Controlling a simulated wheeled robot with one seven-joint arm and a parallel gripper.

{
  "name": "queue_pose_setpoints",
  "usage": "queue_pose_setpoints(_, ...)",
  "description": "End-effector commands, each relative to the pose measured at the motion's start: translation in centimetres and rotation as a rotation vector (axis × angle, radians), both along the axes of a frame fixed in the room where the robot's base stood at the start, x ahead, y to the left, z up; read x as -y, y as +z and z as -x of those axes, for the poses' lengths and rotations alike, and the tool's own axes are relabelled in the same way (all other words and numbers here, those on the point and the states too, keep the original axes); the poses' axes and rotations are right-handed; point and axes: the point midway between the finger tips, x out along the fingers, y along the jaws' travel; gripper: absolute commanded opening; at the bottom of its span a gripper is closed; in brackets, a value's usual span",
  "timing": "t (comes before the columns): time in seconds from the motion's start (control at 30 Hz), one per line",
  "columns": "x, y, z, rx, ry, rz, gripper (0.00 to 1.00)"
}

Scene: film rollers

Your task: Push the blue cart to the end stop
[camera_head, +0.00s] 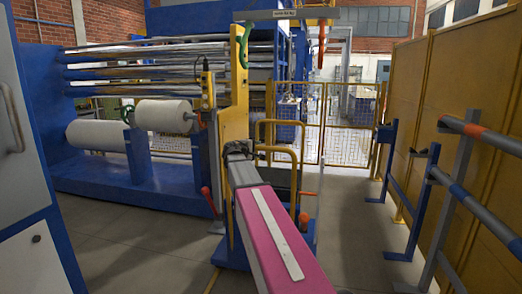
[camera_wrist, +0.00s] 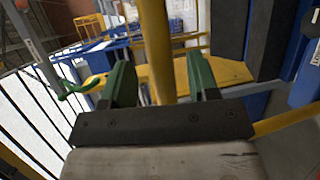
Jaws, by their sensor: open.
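The blue cart (camera_head: 235,252) stands ahead in the head view, its blue base partly hidden behind my pink arm. A tall yellow upright (camera_head: 236,115) and a looped yellow handle (camera_head: 278,123) rise above it. My arm reaches toward these yellow parts, and its end hides much of the cart. In the wrist view my gripper (camera_wrist: 160,75) is open, with its green fingers apart. A yellow bar (camera_wrist: 156,40) passes between the fingers in the picture; I cannot tell whether they touch it. I cannot pick out the end stop.
A blue roller machine (camera_head: 165,185) with white film rolls (camera_head: 165,115) stands at left. A yellow mesh fence (camera_head: 345,130) closes the back. Blue and grey stands (camera_head: 424,205) line the right side. Grey floor (camera_head: 355,225) is clear right of the cart.

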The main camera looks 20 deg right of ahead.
Motion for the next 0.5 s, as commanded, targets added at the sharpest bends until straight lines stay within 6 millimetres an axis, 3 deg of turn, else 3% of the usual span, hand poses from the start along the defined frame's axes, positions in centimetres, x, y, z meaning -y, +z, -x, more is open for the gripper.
queue_pose_setpoints(0.2, 2.5, -0.5, -1.8, 0.0, 0.0, -0.001, 0.55)
queue_pose_setpoints(0.5, 3.5, -0.7, -2.2, 0.0, 0.0, -0.001, 0.55)
